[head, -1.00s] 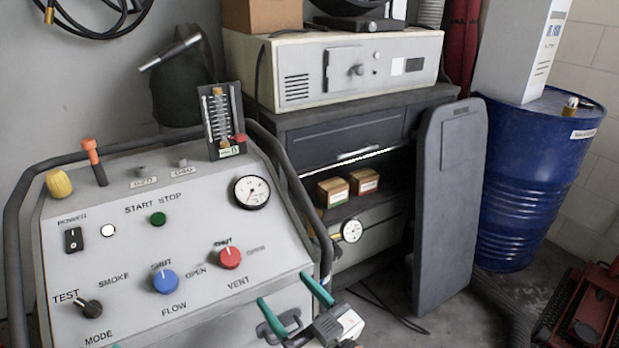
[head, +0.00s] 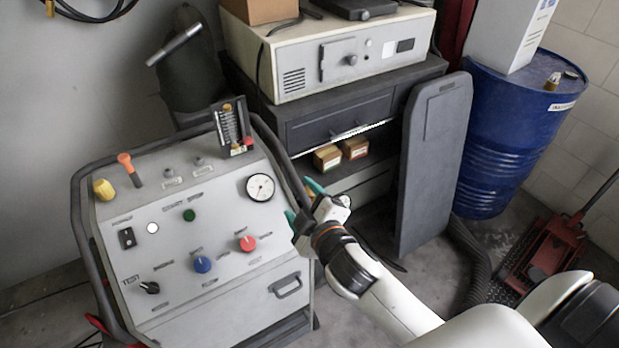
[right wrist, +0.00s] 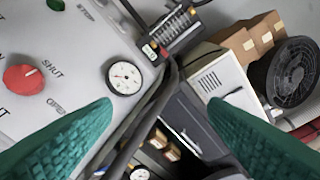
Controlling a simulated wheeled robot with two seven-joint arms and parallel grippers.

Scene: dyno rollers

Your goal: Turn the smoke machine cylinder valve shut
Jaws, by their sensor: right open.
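The smoke machine (head: 225,290) is a grey console with a sloped panel at the left of the head view. Its panel carries a blue FLOW knob (head: 202,264), a red VENT knob (head: 246,243) and a pressure gauge (head: 260,187). A dark cylinder-like body (head: 190,85) with a grey bar across its top stands behind it; I cannot tell which part is the cylinder valve. My right gripper (head: 303,203) is open and empty near the panel's right edge. Its teal fingers (right wrist: 160,108) are spread apart in the right wrist view, with the red knob (right wrist: 22,79) to the left. My left gripper is out of view.
A dark cabinet (head: 345,125) bearing a white instrument (head: 350,58) stands behind the console. A dark upright board (head: 432,165) leans to its right. A blue drum (head: 510,130) and a red jack (head: 548,245) stand farther right. A dark hose (head: 475,265) lies on the floor.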

